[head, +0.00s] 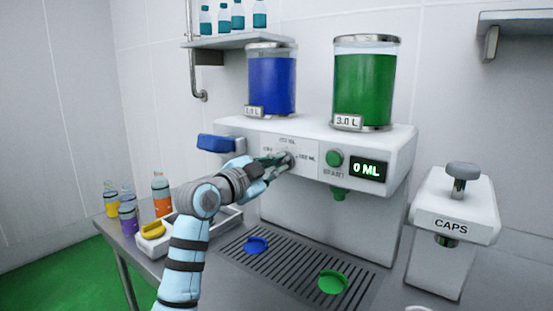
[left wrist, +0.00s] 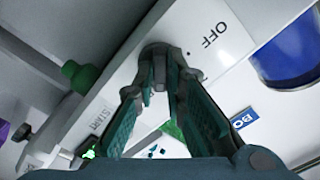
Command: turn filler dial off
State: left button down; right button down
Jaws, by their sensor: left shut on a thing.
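The filler machine (head: 390,148) is white and stands on the counter. Its dial (left wrist: 160,50) is a dark grey knob on the front panel, mostly hidden by my gripper in the head view. My left gripper (head: 284,160) reaches the panel from the left and is shut on the dial; in the left wrist view its fingertips (left wrist: 160,88) close on the knob from both sides. The OFF label (left wrist: 208,35) shows beside the knob in the left wrist view. Which mark the dial points to I cannot tell. The display (head: 369,169) reads 0 ML. My right gripper is not in view.
A green START button (head: 335,158) and a green nozzle (head: 339,193) lie right of the dial. A blue lever-like part (head: 216,144) juts out at left. Blue (head: 271,85) and green (head: 365,90) tanks stand on top. A CAPS unit (head: 452,225) stands at right.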

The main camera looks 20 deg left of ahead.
pick_arm(q)
jog(key=n+p, duration=1.3)
jog(key=p, duration=0.1)
jog(key=shift+r+n, duration=0.1)
jog(key=shift+n, duration=0.2)
jog(key=n+p, duration=0.3)
jog(key=shift+n, duration=0.3)
jog(key=shift+n+p, duration=1.3)
jog(key=shift+n, duration=0.7)
jog(key=shift+f, duration=0.2)
jog(key=c, duration=1.7)
grip_release()
jog(key=shift+s+r, duration=0.1)
jog(key=shift+o, duration=0.2)
